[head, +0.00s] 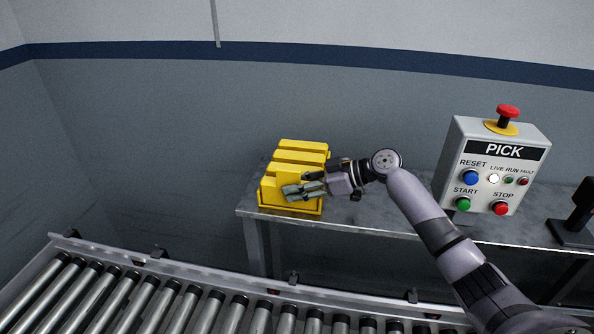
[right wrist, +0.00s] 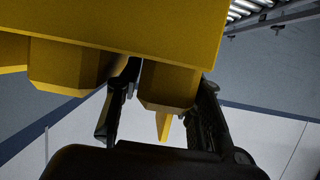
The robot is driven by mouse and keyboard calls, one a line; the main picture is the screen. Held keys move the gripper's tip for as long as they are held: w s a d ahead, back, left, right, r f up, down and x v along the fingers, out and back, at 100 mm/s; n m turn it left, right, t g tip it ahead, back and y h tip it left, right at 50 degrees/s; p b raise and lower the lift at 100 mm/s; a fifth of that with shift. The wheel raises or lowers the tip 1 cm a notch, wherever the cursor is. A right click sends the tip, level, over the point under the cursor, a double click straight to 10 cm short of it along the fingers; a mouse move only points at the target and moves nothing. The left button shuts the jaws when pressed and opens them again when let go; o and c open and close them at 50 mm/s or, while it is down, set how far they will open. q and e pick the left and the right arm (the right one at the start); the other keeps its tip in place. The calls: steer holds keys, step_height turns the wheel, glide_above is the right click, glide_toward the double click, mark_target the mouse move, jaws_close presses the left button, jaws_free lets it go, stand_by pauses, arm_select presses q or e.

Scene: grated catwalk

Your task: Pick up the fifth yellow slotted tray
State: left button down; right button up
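A block of yellow slotted trays (head: 297,157) sits at the left end of the grey table in the head view; where one tray ends and another begins is hard to tell. My right gripper (head: 304,190) is at the block's near right side, its fingers in front of the yellow surface. In the right wrist view, a yellow tray (right wrist: 130,25) fills the top, and a yellow projection reaches between the spread fingers of the gripper (right wrist: 163,112). A gap shows beside the left finger, so the fingers look open around it. My left gripper is not in view.
The grey table (head: 385,217) carries a control box (head: 495,165) marked PICK, with several buttons, right of my arm. A dark stand (head: 575,220) is at the far right. A roller conveyor (head: 150,300) runs along the front. The table between trays and box is clear beneath my arm.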

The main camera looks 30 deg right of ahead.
steer(key=shift+x, duration=1.2)
steer(key=shift+d, duration=0.1)
steer(key=shift+c, duration=0.6)
jaws_close()
steer(key=shift+r, duration=0.1)
